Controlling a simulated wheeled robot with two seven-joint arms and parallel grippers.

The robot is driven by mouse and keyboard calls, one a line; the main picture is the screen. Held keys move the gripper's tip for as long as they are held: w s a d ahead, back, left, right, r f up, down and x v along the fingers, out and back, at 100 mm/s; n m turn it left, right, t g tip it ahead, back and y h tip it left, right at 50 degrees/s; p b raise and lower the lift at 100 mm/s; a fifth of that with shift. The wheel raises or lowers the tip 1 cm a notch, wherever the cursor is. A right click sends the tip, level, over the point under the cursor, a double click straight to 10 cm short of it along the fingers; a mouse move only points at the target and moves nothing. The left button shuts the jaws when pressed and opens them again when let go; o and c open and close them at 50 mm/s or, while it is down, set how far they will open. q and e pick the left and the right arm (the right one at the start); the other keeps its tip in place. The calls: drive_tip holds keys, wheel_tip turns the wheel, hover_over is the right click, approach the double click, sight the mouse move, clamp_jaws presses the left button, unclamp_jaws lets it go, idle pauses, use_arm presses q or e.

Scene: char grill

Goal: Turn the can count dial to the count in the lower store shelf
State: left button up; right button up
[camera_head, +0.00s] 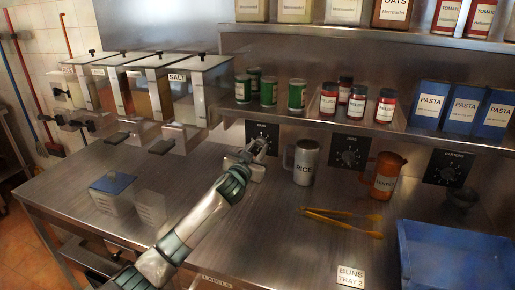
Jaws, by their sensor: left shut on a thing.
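The can count dial (262,129) is a black plate on the back wall below the green cans; its small label is too small to read surely. My left gripper (260,145) is at this plate, shut on its knob, and hides the knob and its pointer. Several green cans (268,92) stand on the lower store shelf (312,118) above it, some behind others. My right gripper is not in view.
Two more black dials, a middle one (349,153) and a right one (447,168), are on the back wall. A grey RICE jug (304,163), an orange jug (383,177), yellow tongs (342,221) and a blue tray (455,258) are right of my arm.

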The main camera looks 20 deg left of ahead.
use_arm(q)
drive_tip(key=m+p, duration=0.1)
drive_tip(key=m, duration=0.4)
drive_tip(key=shift+m, duration=0.3)
drive_tip(key=m+p, duration=0.1)
drive_tip(key=m, duration=0.2)
drive_tip(key=shift+a, duration=0.1)
drive_tip(key=shift+m+p, duration=0.4)
drive_tip(key=shift+m, duration=1.1)
drive_tip(key=o, duration=1)
drive_tip(key=shift+s, duration=0.2)
